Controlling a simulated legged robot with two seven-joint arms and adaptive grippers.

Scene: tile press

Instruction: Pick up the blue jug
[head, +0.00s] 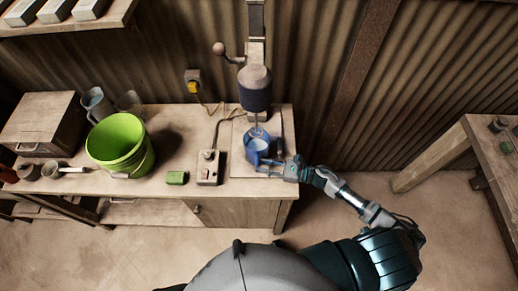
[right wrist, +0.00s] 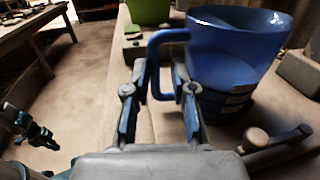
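The blue jug (head: 257,144) stands upright on the bench under the drill-like mixer, with something pale inside it. The jug (right wrist: 232,48) also shows large in the right wrist view, its handle (right wrist: 153,66) turned toward my right gripper. My right gripper (head: 270,163) is at the jug's near side in the head view. In the right wrist view its two fingers (right wrist: 160,72) are apart, with the handle's upright bar between them. I see no clear grip on it. A dark part at the left of the right wrist view looks like my left gripper (right wrist: 30,128), its fingers unclear.
A green bucket (head: 120,145), a small green block (head: 177,178) and a switch box (head: 208,167) stand left of the jug. The mixer (head: 255,88) hangs directly above it. Another table (head: 460,140) is at the right, with open floor between.

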